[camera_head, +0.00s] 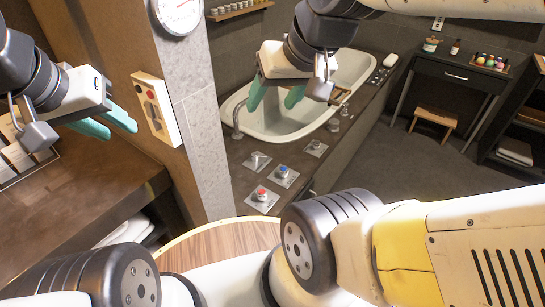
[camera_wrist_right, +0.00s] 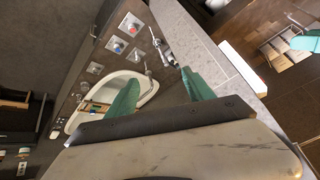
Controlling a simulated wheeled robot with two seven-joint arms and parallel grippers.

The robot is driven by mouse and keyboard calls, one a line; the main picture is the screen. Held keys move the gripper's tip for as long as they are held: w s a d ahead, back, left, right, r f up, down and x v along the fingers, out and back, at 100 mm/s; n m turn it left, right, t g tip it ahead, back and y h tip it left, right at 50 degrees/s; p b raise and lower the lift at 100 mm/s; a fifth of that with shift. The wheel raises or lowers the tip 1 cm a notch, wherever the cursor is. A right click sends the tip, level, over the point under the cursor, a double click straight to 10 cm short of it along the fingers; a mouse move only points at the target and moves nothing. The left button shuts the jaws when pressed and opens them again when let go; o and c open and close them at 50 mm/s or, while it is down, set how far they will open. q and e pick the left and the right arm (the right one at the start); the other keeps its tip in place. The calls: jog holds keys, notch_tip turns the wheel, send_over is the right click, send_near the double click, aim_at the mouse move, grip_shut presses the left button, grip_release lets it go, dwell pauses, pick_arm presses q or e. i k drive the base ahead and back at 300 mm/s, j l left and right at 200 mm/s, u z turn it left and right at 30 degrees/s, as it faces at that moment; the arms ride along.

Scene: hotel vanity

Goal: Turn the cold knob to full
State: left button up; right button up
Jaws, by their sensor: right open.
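The cold knob, a round knob with a blue cap (camera_head: 282,171), sits on a square metal plate on the dark counter in front of the tub. It also shows in the right wrist view (camera_wrist_right: 117,46). Beside it is a red-capped knob (camera_head: 262,193). My right gripper (camera_head: 275,97) is open and empty, over the tub basin in the head view and apart from the knobs. Its two teal fingers show in the right wrist view (camera_wrist_right: 159,77) with nothing between them. My left gripper (camera_head: 106,122) is open and empty near the wall panel at the left.
The white tub (camera_head: 300,125) and its metal faucet (camera_head: 237,122) lie behind the knobs. More metal fittings (camera_head: 257,161) stand on the counter nearby. A tiled pillar (camera_head: 203,120) with a white switch panel (camera_head: 156,108) separates my two grippers. A wooden stool (camera_head: 436,117) stands farther right.

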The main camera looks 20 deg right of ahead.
aim_at(284, 169)
jog(key=i+l, duration=0.1)
jog(key=l, duration=0.95)
jog(key=i+l, duration=0.15)
jog(key=l, duration=0.35)
jog(key=u, duration=0.05)
